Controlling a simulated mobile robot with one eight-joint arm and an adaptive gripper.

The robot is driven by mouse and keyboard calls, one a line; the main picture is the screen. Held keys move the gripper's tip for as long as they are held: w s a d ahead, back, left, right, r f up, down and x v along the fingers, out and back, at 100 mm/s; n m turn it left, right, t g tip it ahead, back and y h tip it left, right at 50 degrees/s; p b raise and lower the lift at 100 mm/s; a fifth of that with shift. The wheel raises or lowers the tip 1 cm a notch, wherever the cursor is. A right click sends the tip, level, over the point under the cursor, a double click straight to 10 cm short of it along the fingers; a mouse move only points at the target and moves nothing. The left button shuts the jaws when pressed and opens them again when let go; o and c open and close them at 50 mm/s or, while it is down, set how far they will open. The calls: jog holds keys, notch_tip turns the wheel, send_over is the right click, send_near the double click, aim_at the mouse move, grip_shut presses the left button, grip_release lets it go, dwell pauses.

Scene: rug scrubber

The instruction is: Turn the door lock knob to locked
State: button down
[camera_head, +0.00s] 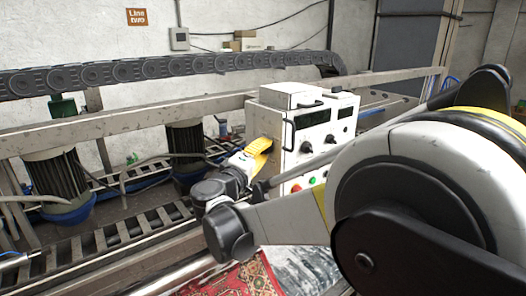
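A white control box (295,118) stands in the middle of the head view, with dark displays and several controls on its front. Two black knobs show there, a left one (306,147) and a right one (330,139). I cannot tell which control is the door lock knob, and no label or pointer position is readable. My arm crosses in front of the box's lower part. My gripper (259,155), with yellow on it, is at the box's left side, left of the black handle (289,134). Its fingertips are not clear; I cannot tell whether it touches the box.
Green and red buttons (312,181) sit low on the box front. A long metal rail (120,122) and a black cable chain (150,72) run behind. Motors (55,175) stand at the left. A red patterned rug (245,278) lies below my arm.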

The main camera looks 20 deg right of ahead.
jog(key=n+g+y, duration=0.1)
jog(key=n+g, duration=0.1)
jog(key=n, duration=0.3)
jog(key=shift+r+p, duration=0.2)
jog(key=shift+p, duration=0.15)
jog(key=shift+w+r+n+g+y, duration=0.15)
jog(key=shift+n+g+y, duration=0.15)
jog(key=shift+n+g, duration=1.3)
jog(key=shift+n, duration=0.6)
jog(key=c, duration=1.1)
grip_release()
jog(key=shift+c, duration=0.2)
jog(key=v, duration=1.2)
